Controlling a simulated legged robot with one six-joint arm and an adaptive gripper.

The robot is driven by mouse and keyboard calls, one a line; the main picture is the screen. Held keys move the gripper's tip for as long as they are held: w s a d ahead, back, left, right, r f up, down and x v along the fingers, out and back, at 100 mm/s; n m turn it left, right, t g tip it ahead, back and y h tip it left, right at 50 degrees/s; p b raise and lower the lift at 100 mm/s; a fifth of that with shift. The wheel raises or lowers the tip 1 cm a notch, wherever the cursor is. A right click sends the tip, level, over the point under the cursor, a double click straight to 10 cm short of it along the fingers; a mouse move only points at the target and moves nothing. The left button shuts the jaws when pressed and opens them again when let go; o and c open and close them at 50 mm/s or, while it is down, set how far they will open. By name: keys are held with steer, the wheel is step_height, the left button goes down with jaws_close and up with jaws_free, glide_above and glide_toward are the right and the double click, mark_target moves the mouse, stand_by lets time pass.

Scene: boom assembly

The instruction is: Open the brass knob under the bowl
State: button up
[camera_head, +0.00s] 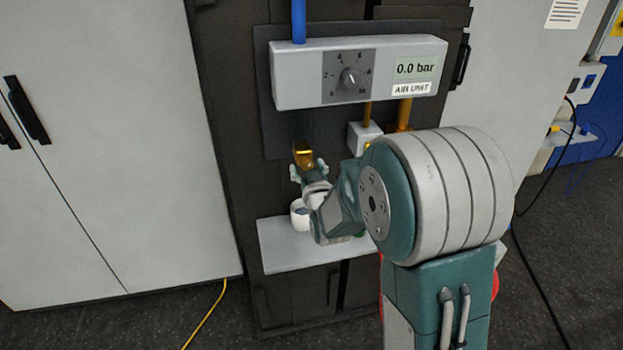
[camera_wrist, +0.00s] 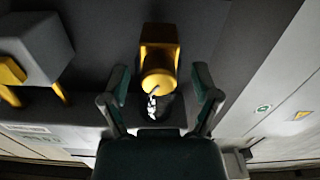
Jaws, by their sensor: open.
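The amber bowl (camera_head: 303,152) hangs below the dark panel area in the head view. It also shows in the wrist view (camera_wrist: 159,58), in the upper middle, with a round yellow end towards me. A small, pale, shiny part (camera_wrist: 152,104) shows just below that end; I cannot tell whether it is the brass knob. My gripper (camera_head: 308,170) is just under the bowl in the head view and hides its underside. In the wrist view my gripper (camera_wrist: 161,82) is open, one finger on each side of the bowl's end, with gaps on both sides.
The grey air unit (camera_head: 310,78) above has a dial and reads 0.0 bar. A white cup (camera_head: 299,215) stands on the grey shelf (camera_head: 285,253) below my gripper. A grey block with a yellow pipe (camera_wrist: 32,48) is at left in the wrist view.

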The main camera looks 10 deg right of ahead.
steer(key=s, duration=1.1)
